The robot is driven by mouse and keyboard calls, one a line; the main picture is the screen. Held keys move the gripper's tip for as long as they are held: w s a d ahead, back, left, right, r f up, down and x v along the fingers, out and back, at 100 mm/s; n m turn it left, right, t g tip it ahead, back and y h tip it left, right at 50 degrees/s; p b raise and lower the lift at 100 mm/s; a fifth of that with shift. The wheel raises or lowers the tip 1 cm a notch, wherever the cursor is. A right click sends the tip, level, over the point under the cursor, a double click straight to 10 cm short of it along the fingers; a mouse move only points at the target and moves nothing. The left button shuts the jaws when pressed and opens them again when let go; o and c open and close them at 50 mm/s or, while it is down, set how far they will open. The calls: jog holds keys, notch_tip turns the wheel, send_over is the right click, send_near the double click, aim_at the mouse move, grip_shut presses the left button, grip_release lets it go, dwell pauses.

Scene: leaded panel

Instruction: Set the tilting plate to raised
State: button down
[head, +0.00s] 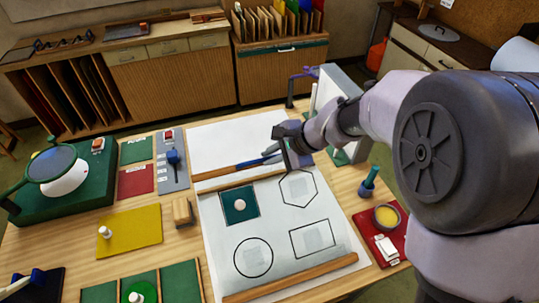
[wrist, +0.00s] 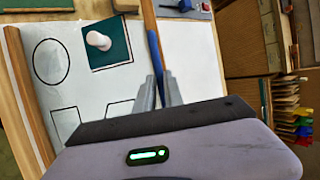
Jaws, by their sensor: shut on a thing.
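A pale plate with black outlines (head: 285,228) lies on the workbench, with wooden strips along its near and far edges. I take it for the tilting plate; I cannot tell its angle for sure. It also shows in the wrist view (wrist: 85,85). A blue bar (head: 248,163) lies along its far edge, beside the far wooden strip. My gripper (head: 284,160) is at the right part of that bar. In the wrist view the blue bar (wrist: 155,52) runs between the two fingers of my gripper (wrist: 159,82), which are shut on it. The fingertips partly hide the grip.
A teal square with a pale knob (head: 240,205) sits on the plate. A grey panel with a blue lever (head: 173,158) and a wooden block (head: 182,212) stand left. White paper (head: 225,142) lies beyond.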

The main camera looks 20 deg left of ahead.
jog(key=shift+s+d+f, duration=0.15)
jog(key=shift+s+f, duration=0.1)
jog(key=shift+f, duration=0.2)
jog(key=c, duration=1.5)
grip_release()
jog(key=shift+s+d, duration=0.1)
jog(key=shift+d, duration=0.05)
jog(key=shift+o, duration=0.2)
jog(key=shift+r, duration=0.2)
jog(key=shift+r, duration=0.2)
jog(key=p+v, duration=0.3)
jog(key=v, duration=1.4)
jog(key=shift+d, duration=0.1)
